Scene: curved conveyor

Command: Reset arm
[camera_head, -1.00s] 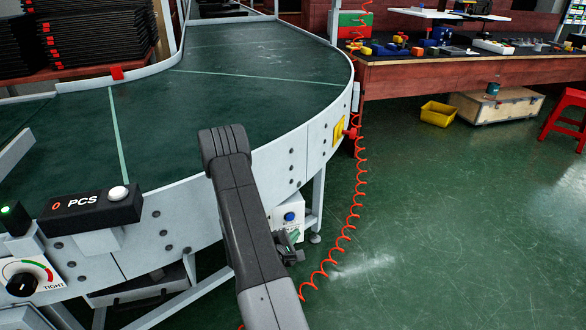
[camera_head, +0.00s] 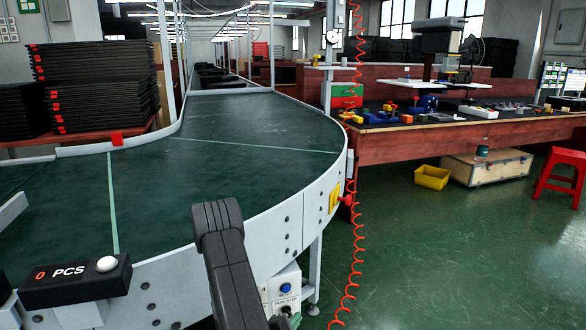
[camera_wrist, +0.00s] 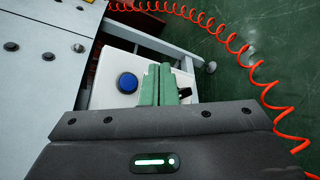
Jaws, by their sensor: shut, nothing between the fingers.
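My gripper shows in the wrist view with its two green fingers (camera_wrist: 159,86) pressed together and nothing between them. In the head view my arm rises from the bottom centre in front of the conveyor's side, and the gripper is mostly cut off at the bottom edge. The curved conveyor (camera_head: 230,118) has an empty green belt where it bends nearest to me. Below its rim is a white control box with a blue button (camera_head: 286,287). In the wrist view that blue button (camera_wrist: 128,83) lies just left of the fingers, apart from them.
A coiled red hose (camera_head: 358,240) hangs at the conveyor's right end; it also curves past the gripper's right in the wrist view (camera_wrist: 240,45). A counter box (camera_head: 75,280) stands at lower left. A workbench (camera_head: 430,145) is at right. Green floor between is open.

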